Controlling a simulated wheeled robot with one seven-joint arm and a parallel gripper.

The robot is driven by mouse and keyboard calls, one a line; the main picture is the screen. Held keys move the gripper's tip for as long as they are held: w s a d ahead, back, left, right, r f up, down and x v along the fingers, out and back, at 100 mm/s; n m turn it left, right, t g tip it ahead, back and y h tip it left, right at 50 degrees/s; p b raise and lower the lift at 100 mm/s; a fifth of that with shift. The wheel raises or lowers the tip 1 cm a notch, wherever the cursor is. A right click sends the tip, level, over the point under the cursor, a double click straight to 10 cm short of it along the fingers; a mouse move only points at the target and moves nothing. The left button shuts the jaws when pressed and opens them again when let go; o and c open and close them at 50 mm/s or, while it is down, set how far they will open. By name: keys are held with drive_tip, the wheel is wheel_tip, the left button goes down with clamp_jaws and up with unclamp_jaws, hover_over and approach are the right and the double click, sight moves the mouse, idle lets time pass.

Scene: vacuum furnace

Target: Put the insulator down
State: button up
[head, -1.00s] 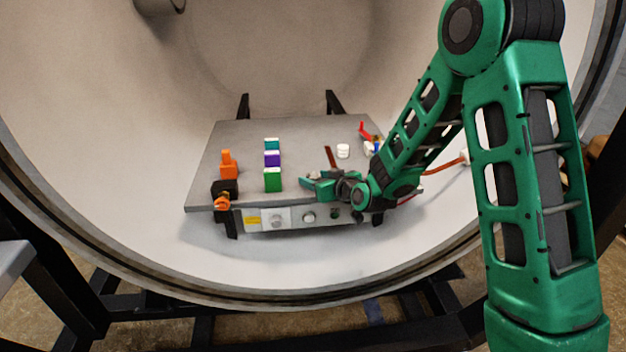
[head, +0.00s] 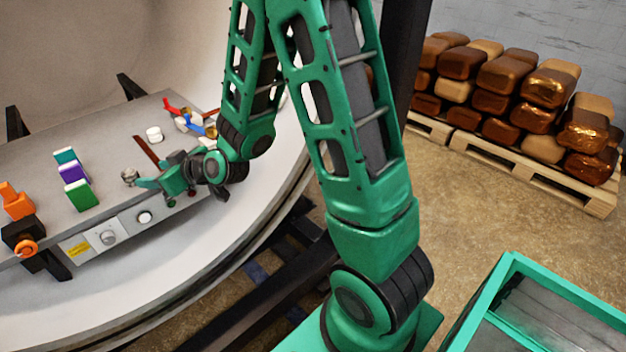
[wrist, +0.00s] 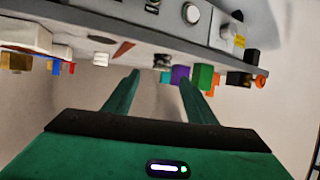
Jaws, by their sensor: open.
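My gripper (head: 150,182) is open at the front edge of the grey table plate (head: 110,135) inside the round chamber. A small grey ribbed piece (head: 130,176) stands on the plate just beyond the fingertips, apparently clear of them. It also shows in the upside-down wrist view (wrist: 162,61), between and beyond the two fingers. A short white ribbed cylinder (head: 154,134) stands farther back on the plate. I cannot tell for sure which of the two is the insulator. Nothing shows held between my fingers.
Green (head: 80,195), purple (head: 73,172) and teal (head: 64,155) blocks stand left of my gripper. An orange piece (head: 16,201) and a black part (head: 24,236) are farther left. Red, blue and yellow pieces lie at the back right. A brown strip (head: 146,151) lies behind the gripper.

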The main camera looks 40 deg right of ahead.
drive_tip(key=s+d+r+m+g+h, duration=0.1)
drive_tip(key=s+d+m+g+h, duration=0.5)
drive_tip(key=s+d, duration=1.25)
drive_tip(key=s+d+r+m+g, duration=0.2)
drive_tip(key=s+d+g, duration=0.1)
drive_tip(key=s, duration=0.7)
drive_tip(key=s+d+r+m+g, duration=0.1)
drive_tip(key=s+d+m+g, duration=0.2)
drive_tip(key=s, duration=0.7)
drive_tip(key=shift+s+d+r+g+y, duration=0.35)
drive_tip(key=shift+g+y, duration=0.05)
